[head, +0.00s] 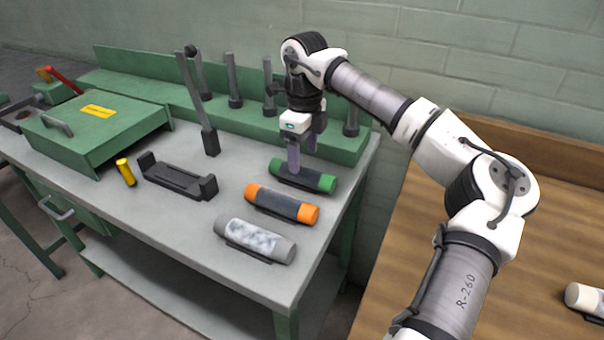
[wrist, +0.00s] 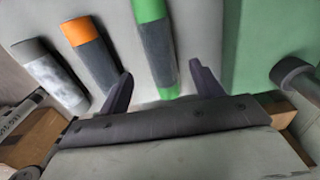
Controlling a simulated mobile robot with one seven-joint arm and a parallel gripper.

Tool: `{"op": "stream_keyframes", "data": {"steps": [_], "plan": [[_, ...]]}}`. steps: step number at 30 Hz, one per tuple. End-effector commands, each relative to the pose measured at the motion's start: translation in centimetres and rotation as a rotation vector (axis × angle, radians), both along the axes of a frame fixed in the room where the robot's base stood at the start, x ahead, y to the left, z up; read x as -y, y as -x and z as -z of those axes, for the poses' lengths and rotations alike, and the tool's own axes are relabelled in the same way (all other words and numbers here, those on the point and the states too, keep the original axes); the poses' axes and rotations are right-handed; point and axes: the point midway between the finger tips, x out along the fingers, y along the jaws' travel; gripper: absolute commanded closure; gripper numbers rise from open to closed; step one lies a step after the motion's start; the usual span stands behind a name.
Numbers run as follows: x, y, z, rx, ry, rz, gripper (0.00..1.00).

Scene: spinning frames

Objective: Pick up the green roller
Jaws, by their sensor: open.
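The green roller (head: 303,176) lies on the grey top of the bench near its back right part; it has green ends and a dark grey middle. It also shows in the wrist view (wrist: 156,48), lying between the two fingers. My gripper (head: 302,156) is open above the roller, pointing down, with its fingers close to it. In the wrist view my gripper (wrist: 162,88) has one finger to each side of the roller, and nothing is held. Whether a finger touches the roller I cannot tell.
An orange-ended roller (head: 282,204) and a grey roller (head: 255,241) lie nearer the front. A black cradle (head: 177,178), a yellow cylinder (head: 126,172) and a green box (head: 97,128) stand to the left. Upright dark posts (head: 234,82) line the green back ledge (head: 345,143).

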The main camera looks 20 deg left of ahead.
Motion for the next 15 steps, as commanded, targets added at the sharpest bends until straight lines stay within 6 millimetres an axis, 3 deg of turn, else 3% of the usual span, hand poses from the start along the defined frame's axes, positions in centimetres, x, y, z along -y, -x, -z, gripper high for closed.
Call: {"op": "stream_keyframes", "data": {"steps": [9,15], "plan": [[-0.4,-0.1,4.2,-0.003,0.000,-0.001,0.35],[-0.4,-0.1,5.0,0.000,0.000,-0.001,0.35]]}}
